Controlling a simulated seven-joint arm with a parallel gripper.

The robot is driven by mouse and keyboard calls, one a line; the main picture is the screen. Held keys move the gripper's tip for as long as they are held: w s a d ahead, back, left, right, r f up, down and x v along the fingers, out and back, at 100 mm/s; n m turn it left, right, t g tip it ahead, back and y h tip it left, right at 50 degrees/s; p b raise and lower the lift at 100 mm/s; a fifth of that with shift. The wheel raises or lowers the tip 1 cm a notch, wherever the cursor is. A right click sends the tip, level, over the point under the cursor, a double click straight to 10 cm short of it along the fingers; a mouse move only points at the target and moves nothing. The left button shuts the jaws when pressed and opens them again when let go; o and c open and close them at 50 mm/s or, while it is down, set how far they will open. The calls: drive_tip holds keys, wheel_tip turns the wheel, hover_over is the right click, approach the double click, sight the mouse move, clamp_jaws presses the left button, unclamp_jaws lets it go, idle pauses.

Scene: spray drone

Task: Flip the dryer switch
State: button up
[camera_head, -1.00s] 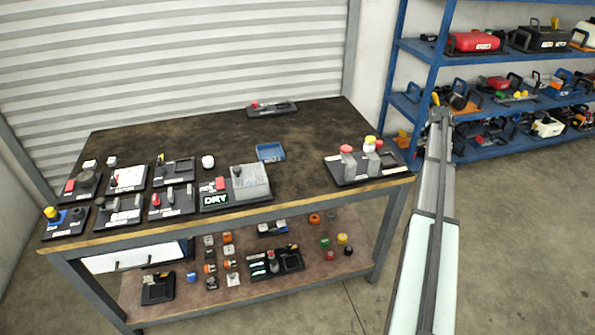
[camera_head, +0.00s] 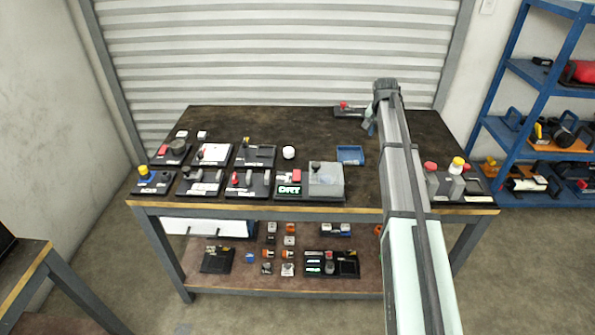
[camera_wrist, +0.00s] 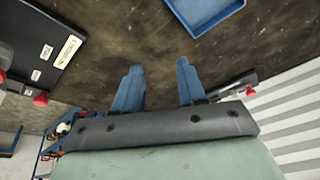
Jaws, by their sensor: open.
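The dryer panel, a black base with a glowing "DRY" label (camera_head: 289,190), sits near the front middle of the table in the head view. Which way the switch is set is too small to tell. My gripper (camera_head: 369,126) hangs over the back right of the table, behind and right of that panel. In the wrist view my gripper (camera_wrist: 158,80) has its two blue fingers apart with nothing between them. The dryer panel is not recognisable there.
A blue tray (camera_head: 350,155) lies right of the dryer panel. Several other switch panels, such as one with a red switch (camera_head: 248,182), stand to its left. The table's back left is clear.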

drive_tip(key=s+a+r+n+g, duration=0.1)
drive_tip(key=s+a+n, duration=0.1)
drive_tip(key=a, duration=0.6)
drive_tip(key=s+a+r+n+g, duration=0.1)
drive_tip(key=s+a, duration=0.1)
drive_tip(key=a, duration=0.5)
drive_tip(key=r+n+g+y, duration=0.1)
drive_tip(key=r+n+g, duration=0.1)
drive_tip(key=n, duration=0.1)
hover_over(297, 175)
wheel_tip(297, 175, down, 14)
drive_tip(key=shift+f, duration=0.1)
